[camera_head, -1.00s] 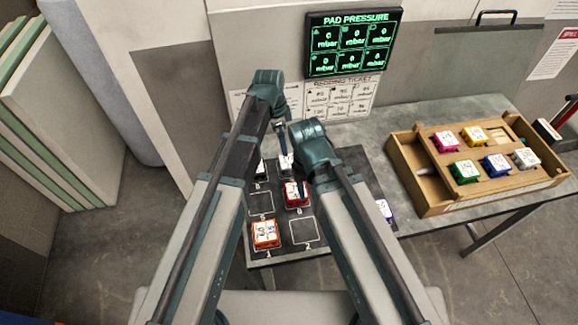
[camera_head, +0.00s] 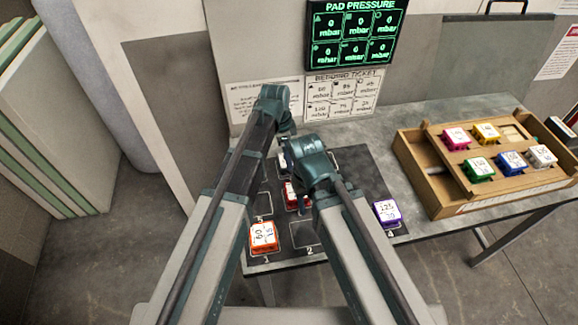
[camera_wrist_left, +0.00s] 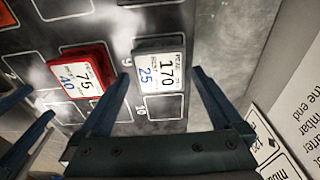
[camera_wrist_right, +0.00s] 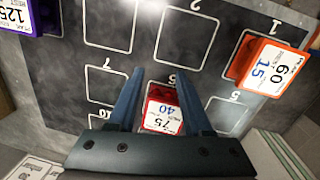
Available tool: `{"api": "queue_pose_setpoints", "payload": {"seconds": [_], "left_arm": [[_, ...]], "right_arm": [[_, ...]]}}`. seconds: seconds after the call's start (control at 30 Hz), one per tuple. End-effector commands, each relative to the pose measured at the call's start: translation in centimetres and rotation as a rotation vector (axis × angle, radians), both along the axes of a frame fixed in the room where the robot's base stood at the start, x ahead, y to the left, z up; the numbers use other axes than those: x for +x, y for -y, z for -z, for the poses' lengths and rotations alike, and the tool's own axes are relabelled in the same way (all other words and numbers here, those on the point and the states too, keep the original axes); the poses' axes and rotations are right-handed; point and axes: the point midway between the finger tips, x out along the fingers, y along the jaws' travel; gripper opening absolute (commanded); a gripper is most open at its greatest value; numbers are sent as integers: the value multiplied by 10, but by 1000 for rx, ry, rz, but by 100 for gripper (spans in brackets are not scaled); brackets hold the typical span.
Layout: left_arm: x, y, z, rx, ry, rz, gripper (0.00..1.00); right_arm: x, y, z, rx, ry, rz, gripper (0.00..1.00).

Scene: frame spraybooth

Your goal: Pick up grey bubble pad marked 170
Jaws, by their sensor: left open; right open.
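The grey bubble pad marked 170 (camera_wrist_left: 159,68) lies on the dark board in the left wrist view, with a white label reading 170 and 25. My left gripper (camera_wrist_left: 161,74) is open; its fingers appear on either side of the pad, and I cannot tell the gap in height. In the head view my arms mostly hide the pad. My right gripper (camera_wrist_right: 159,78) is open and empty above the board, with a red pad marked 75 (camera_wrist_right: 162,110) showing between its fingers; that pad also shows in the left wrist view (camera_wrist_left: 80,70).
An orange pad marked 60 (camera_head: 263,238) and a purple pad marked 125 (camera_head: 386,213) sit on the board. A wooden tray (camera_head: 440,196) with several coloured pads stands at the right. A pressure display (camera_head: 354,36) hangs behind, above a printed ticket (camera_head: 343,94).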

Motion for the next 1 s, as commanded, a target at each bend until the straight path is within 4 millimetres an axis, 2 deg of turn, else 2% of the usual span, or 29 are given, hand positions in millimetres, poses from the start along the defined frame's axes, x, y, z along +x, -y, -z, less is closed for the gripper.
{"api": "queue_pose_setpoints", "payload": {"seconds": [0.03, 0.23, 0.57, 0.93, 1.0], "left_arm": [[1, 3, 12, 0, 0, 1, 100], [1, 8, 36, 0, 0, 0, 100], [1, 9, 38, -1, 0, 0, 100], [1, 9, 38, 0, 0, 0, 33], [1, 9, 38, 0, 0, 0, 32]], "right_arm": [[0, 0, 12, 0, 0, 0, 50], [0, 0, 36, 0, 0, 0, 50], [0, 0, 38, 0, 0, 0, 50], [0, 0, 38, 0, 0, 0, 50], [0, 0, 38, 0, 0, 0, 50]]}}
